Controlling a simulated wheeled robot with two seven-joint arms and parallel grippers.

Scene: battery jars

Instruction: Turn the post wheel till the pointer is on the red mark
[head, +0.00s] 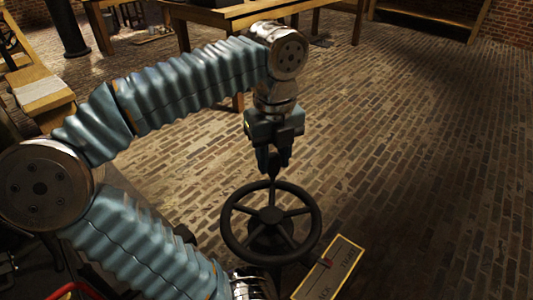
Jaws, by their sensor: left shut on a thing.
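The black post wheel (230,233) lies roughly flat at the lower middle, with several spokes meeting at a round hub. My left gripper (273,174) points down at the far side of its rim. Its fingers are shut on the wheel there; the exact grip on the rim or a handle is too dark to tell. A framed plate (345,266) with lettering stands to the right of the wheel, with a small red spot (327,262) at its left edge. I cannot make out the pointer. My right gripper is not in view.
Brick paving (430,170) is open and clear to the right of the wheel. A wooden table (235,15) stands at the back, and a wooden bench (42,92) is at the left. My left arm spans the left half of the view.

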